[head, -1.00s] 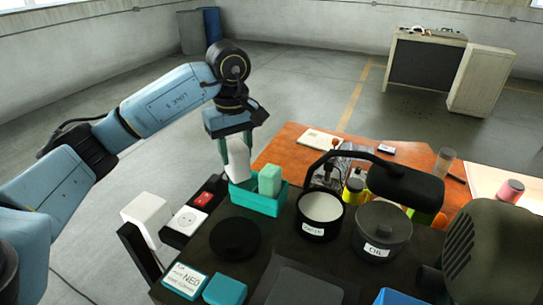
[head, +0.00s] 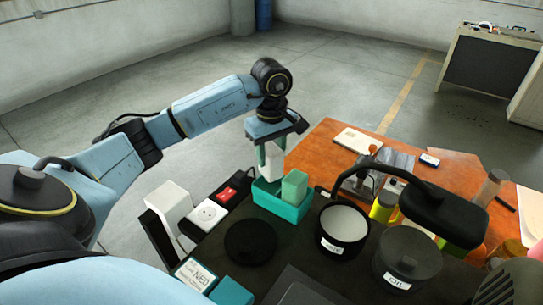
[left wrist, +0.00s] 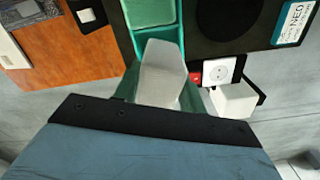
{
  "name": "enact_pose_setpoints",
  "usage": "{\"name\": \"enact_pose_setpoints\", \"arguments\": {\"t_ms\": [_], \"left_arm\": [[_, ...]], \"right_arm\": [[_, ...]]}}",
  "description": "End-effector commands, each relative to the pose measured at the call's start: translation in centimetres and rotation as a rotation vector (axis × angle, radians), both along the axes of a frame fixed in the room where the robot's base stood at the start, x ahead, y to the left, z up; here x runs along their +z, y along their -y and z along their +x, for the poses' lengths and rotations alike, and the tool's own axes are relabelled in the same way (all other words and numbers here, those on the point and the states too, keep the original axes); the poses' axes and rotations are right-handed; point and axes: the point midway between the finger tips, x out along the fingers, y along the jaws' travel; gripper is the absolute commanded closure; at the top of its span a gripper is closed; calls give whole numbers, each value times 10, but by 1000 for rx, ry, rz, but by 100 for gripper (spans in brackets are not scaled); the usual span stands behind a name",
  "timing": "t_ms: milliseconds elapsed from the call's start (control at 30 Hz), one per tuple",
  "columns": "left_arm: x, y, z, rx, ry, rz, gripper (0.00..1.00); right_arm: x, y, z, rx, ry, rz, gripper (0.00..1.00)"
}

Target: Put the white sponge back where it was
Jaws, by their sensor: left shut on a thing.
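The white sponge (head: 274,163) is held upright between the fingers of my left gripper (head: 272,153), which is shut on it. The sponge also shows in the left wrist view (left wrist: 163,72). Its lower end is over or just inside the left part of the teal box (head: 278,207), beside a pale green block (head: 294,186) standing in the box. I cannot tell whether the sponge touches the bottom, because the box's front wall hides it. The teal box shows in the left wrist view (left wrist: 180,30).
A power strip with a red switch (head: 228,193) and a white socket (head: 207,212) lie left of the box. A black round disc (head: 250,241), a labelled pot of white stuff (head: 342,228) and an oil pot (head: 406,259) stand in front and right. The orange table (head: 326,141) lies behind.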

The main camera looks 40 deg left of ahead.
Motion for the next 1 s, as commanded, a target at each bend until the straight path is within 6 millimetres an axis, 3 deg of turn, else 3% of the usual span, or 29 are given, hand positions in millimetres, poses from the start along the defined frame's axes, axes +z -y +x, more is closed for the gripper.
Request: {"name": "enact_pose_setpoints", "arguments": {"t_ms": [100,633,667,800,1000], "left_arm": [[-15,0,-1,1,-2,0,80],[-25,0,0,0,1,1,80],[-25,0,0,0,0,0,58],[-24,0,0,0,0,0,40],[-24,0,0,0,0,0,37]], "right_arm": [[3,0,4,0,8,1,60],[-7,0,4,1,7,1,60],[-7,0,4,1,7,1,60],[-5,0,3,1,6,1,60],[-5,0,2,1,4,1,60]]}}
